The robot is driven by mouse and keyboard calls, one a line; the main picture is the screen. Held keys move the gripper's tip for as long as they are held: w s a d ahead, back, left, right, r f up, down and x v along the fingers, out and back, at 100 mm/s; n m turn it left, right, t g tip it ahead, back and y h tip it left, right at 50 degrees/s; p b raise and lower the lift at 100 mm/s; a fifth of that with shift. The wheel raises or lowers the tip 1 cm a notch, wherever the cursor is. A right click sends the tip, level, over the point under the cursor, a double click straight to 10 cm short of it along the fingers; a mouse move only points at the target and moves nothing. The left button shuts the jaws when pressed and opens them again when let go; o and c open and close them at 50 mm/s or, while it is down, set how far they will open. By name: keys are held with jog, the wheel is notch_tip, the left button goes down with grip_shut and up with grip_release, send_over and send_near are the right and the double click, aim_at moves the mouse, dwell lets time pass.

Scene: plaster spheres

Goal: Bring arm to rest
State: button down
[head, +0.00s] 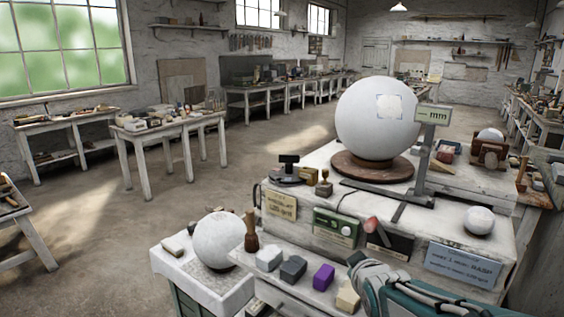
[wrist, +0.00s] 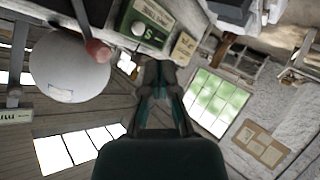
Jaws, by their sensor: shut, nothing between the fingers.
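My gripper (wrist: 158,72) shows in the wrist view with its dark fingers together and nothing between them. In the head view my teal and grey arm is at the bottom right, in front of the workbench; I cannot make out the fingertips clearly there. The large white plaster sphere (head: 378,118) sits on a round brown base (head: 372,166) on the bench. It also shows in the wrist view (wrist: 62,68), left of my gripper and apart from it.
A gauge marked mm (head: 432,115) stands beside the large sphere. Smaller spheres sit at left (head: 218,240) and right (head: 479,220). A white block (head: 269,258), a dark block (head: 293,269) and a purple block (head: 323,277) lie on the front ledge. Open floor (head: 150,230) lies to the left.

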jog(key=s+a+m+g, duration=0.1)
jog(key=s+m+g, duration=0.5)
jog(key=s, duration=1.7)
jog(key=shift+s+f+g, duration=0.15)
jog(key=shift+s+g, duration=0.25)
jog(key=shift+g, duration=0.1)
